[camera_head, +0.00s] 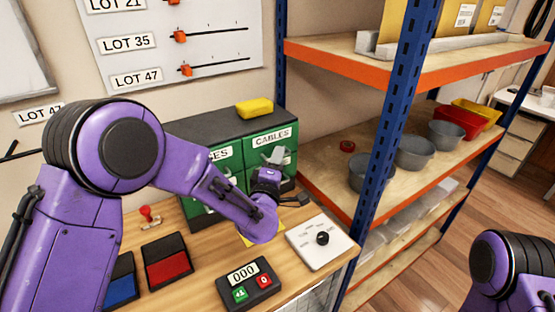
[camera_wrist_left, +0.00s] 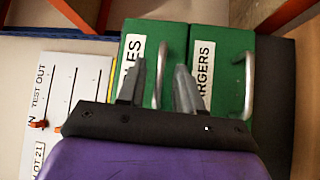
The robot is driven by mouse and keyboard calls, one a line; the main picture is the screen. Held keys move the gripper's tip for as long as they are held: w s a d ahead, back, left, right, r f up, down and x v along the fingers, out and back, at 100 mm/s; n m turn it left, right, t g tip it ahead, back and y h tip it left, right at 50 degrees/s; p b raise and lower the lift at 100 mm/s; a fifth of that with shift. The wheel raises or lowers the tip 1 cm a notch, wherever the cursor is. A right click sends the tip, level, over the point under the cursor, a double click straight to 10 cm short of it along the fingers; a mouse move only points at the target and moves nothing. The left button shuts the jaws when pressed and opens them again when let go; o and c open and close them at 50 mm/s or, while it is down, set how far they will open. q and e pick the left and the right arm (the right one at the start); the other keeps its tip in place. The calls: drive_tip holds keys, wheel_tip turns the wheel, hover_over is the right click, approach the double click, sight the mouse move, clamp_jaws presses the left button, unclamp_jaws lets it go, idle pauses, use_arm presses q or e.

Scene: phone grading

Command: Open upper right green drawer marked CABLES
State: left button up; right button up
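The green CABLES drawer (camera_head: 271,139) is at the upper right of the dark cabinet on the bench and looks shut. In the left wrist view the CABLES drawer (camera_wrist_left: 148,38) shows sideways, its label partly hidden by a finger. Its curved metal handle (camera_wrist_left: 160,75) appears between the two grey fingers. My left gripper (camera_head: 275,157) is at the drawer front, just below the label. In the wrist view the left gripper (camera_wrist_left: 159,64) is open, with a finger on either side of the handle. Contact cannot be told. My right gripper is out of view.
The CHARGERS drawer (camera_wrist_left: 222,60) adjoins the CABLES drawer. A yellow block (camera_head: 254,109) lies on the cabinet top. A blue shelf post (camera_head: 385,130) stands close to the right. A white dial panel (camera_head: 318,242) and a counter box (camera_head: 249,284) lie on the bench in front.

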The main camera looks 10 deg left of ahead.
use_arm(q)
drive_tip(key=shift+s+r, duration=0.15)
drive_tip(key=shift+s, duration=0.1)
drive_tip(key=c, duration=0.5)
clamp_jaws()
drive_tip(key=shift+a, duration=0.1)
